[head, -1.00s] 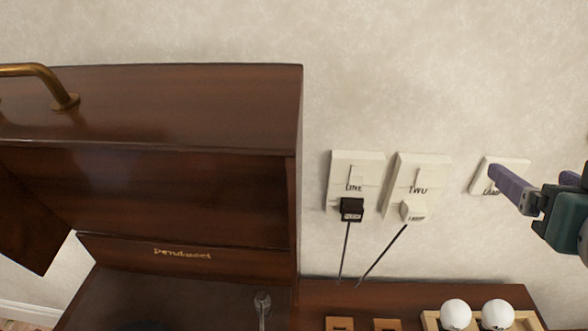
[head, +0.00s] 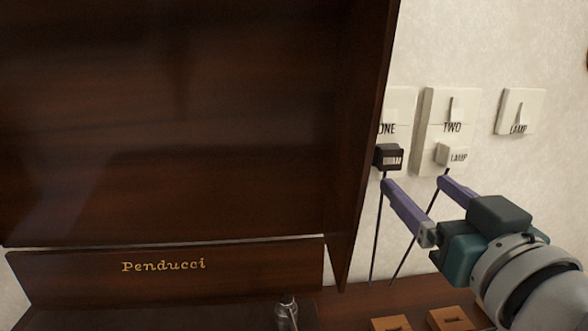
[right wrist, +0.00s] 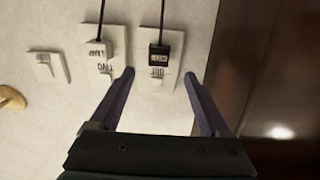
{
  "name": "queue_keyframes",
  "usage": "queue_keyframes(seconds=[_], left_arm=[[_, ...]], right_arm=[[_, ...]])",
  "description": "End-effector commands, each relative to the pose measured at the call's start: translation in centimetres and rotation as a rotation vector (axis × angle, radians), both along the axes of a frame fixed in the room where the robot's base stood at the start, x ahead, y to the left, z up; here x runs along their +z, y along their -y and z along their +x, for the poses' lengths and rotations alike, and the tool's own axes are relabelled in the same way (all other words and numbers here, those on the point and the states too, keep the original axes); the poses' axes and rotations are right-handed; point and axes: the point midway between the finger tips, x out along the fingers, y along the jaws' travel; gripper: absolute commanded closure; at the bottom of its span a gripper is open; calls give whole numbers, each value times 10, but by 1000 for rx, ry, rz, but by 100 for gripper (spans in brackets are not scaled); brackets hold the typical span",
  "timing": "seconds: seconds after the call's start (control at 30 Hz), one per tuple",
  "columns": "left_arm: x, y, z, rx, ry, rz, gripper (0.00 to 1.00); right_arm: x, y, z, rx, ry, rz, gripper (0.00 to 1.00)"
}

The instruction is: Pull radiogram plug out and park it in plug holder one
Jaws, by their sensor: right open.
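A black plug (head: 388,157) sits in the wall socket marked ONE (head: 400,104), its cord hanging down; its label is too small to read. It also shows upside down in the right wrist view (right wrist: 158,54). A white plug marked LAMP (head: 449,155) sits in socket TWO (head: 437,110). My right gripper (head: 414,182) is open and empty, its fingers pointing at the wall just below the plugs. In the right wrist view the open fingers (right wrist: 159,73) lie either side of the black plug's line, touching nothing visible. Two slotted wooden blocks (head: 390,324) (head: 452,318) lie below; any numbering is unreadable. My left gripper is not in view.
The dark wooden Penducci cabinet (head: 165,285) fills the left, its raised side close beside socket ONE. A LAMP switch plate (head: 520,111) is at the right. A metal-and-glass piece (head: 286,312) stands at the cabinet's lower right.

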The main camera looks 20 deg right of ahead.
Motion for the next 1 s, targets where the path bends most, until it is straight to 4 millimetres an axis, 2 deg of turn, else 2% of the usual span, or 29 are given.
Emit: queue_keyframes(seconds=[0.37,0.47,0.73,1.0], left_arm=[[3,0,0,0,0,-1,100],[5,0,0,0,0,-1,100],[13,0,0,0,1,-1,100],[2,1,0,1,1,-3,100]], right_arm=[[1,1,4,-1,-1,-2,20],[2,3,12,-1,-1,-3,20],[3,12,49,-2,0,-4,20],[0,19,79,-2,0,-1,20]])
